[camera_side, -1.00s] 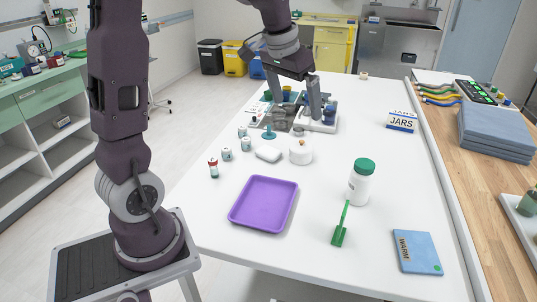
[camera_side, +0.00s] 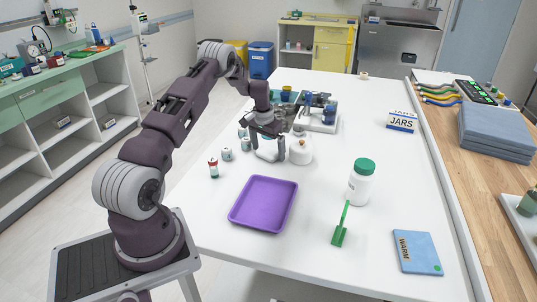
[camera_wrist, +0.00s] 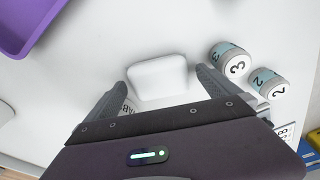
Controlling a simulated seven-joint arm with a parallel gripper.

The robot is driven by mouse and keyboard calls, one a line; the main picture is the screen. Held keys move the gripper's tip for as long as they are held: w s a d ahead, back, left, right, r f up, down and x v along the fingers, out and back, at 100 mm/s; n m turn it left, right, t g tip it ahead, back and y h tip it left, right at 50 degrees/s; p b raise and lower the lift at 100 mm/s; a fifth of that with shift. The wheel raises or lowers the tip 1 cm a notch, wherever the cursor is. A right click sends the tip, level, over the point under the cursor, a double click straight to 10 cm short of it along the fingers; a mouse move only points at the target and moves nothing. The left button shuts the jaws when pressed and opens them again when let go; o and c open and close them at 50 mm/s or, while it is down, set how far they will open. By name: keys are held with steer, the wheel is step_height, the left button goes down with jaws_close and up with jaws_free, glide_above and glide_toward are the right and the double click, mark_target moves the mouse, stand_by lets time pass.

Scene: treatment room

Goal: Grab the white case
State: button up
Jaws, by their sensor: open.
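The white case (camera_wrist: 158,76) is a small rounded block lying on the white table. In the side view the case (camera_side: 267,155) sits between the fingers of my gripper (camera_side: 268,152), left of a round white jar. In the wrist view my gripper (camera_wrist: 164,82) is open, with one finger on each side of the case. Gaps show between the fingers and the case, most clearly on the right.
Small numbered vials (camera_wrist: 232,60) stand close to the right finger in the wrist view. The round white jar (camera_side: 300,152) is beside the gripper. A purple tray (camera_side: 263,204), a green-capped bottle (camera_side: 360,185) and a green scoop (camera_side: 340,230) are nearer the front.

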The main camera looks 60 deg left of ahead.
steer(key=shift+r, duration=0.1)
steer(key=c, duration=1.4)
